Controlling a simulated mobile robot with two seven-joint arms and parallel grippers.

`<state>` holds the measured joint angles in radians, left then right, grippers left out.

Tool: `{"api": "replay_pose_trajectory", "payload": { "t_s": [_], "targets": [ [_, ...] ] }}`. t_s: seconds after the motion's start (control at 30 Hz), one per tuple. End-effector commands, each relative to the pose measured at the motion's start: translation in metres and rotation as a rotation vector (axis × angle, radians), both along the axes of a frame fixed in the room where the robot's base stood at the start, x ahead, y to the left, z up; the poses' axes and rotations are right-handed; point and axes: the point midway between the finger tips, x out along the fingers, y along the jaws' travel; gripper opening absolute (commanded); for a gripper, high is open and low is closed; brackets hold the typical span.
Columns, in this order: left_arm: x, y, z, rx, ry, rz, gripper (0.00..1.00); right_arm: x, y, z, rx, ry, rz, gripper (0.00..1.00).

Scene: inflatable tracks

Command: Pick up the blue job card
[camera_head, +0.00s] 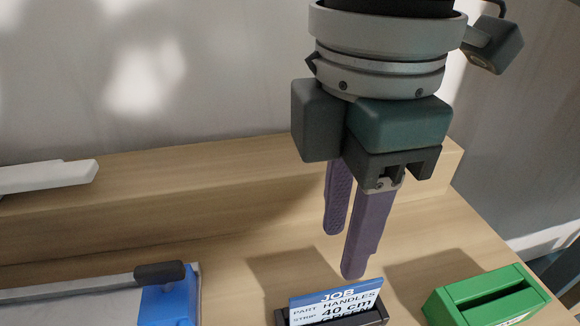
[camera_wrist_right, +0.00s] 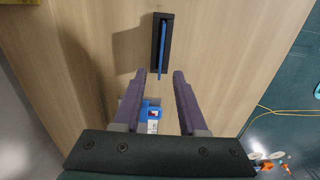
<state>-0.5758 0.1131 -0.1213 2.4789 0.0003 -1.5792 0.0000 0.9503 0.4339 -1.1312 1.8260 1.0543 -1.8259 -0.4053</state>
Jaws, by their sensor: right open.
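The blue job card (camera_head: 335,300) stands upright in a small dark holder (camera_head: 377,317) at the bottom of the head view. In the right wrist view the card (camera_wrist_right: 162,50) shows as a thin blue edge in the black holder (camera_wrist_right: 155,22). My right gripper (camera_head: 343,253), with purple fingers, points down, open and empty, just above and behind the card. In the wrist view its fingers (camera_wrist_right: 156,88) are apart, short of the card. My left gripper is not in view.
A green slotted block (camera_head: 485,297) stands right of the card. A grey board with a blue end (camera_head: 172,302) and dark handle lies left. A raised wooden ledge (camera_head: 200,190) runs behind, carrying a white object (camera_head: 45,176). A blue-and-white item (camera_wrist_right: 150,116) shows between the fingers, unclear.

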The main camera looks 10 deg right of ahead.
Motion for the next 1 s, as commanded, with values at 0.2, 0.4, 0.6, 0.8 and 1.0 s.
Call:
{"api": "replay_pose_trajectory", "payload": {
  "t_s": [0.2, 0.4, 0.6, 0.8, 1.0],
  "targets": [
    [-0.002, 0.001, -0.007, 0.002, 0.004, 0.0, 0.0, 0.0, -0.002, -0.032, -0.006, 0.004, 0.001, 0.41],
    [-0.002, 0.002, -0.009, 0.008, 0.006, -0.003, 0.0, 0.001, -0.003, -0.05, -0.004, 0.001, 0.002, 0.41],
    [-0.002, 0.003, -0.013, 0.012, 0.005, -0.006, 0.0, 0.001, -0.009, -0.081, -0.005, 0.002, 0.0, 0.41],
    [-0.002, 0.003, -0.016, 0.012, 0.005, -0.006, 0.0, 0.001, -0.008, -0.098, -0.004, -0.001, 0.003, 0.41],
    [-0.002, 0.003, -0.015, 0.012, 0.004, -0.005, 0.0, 0.001, -0.008, -0.098, -0.003, -0.002, 0.003, 0.41]
  ]
}}
